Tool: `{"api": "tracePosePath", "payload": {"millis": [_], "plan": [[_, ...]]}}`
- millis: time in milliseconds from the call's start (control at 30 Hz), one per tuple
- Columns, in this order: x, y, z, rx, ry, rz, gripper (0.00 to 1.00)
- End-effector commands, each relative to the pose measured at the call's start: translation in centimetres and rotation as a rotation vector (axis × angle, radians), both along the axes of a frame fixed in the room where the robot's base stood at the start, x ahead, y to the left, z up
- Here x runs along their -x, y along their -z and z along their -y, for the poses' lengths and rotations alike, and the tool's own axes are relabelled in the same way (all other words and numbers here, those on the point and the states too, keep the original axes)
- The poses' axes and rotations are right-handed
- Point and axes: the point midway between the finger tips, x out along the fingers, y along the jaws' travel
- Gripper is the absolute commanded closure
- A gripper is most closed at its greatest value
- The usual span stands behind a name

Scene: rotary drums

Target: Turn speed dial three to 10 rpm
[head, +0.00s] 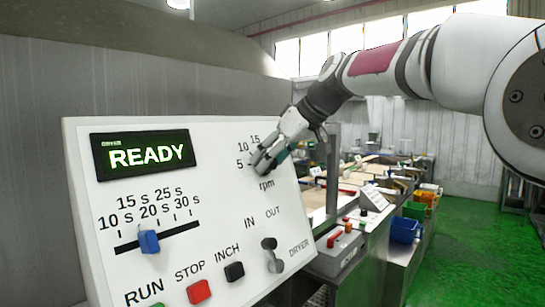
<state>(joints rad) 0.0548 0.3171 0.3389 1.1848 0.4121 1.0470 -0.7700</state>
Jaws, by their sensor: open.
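A white tilted control panel (215,160) fills the left and middle of the head view. My gripper (264,165) is in front of these marks, fingers pointing down-left at the panel. It is open. The dial itself is hidden behind the fingers, so I cannot see its pointer or number. I cannot tell whether the fingers touch it.
The panel also has a READY display (145,156), a blue slider (149,241), a red STOP button (199,291), a black INCH button (234,271) and an IN/OUT lever (272,256). Benches with bins (404,229) stand behind right. Green floor (468,250) is clear at right.

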Motion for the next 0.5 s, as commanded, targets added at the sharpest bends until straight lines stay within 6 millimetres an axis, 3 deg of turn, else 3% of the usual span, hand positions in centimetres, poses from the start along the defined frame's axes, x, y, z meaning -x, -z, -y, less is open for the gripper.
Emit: {"api": "tracePosePath", "payload": {"millis": [267,433,500], "plan": [[-0.05,0.06,-0.04,0.000,0.001,0.001,0.48],[-0.06,0.04,-0.03,-0.001,0.001,0.001,0.87],[-0.07,0.04,-0.01,-0.001,0.001,0.001,0.92]]}}
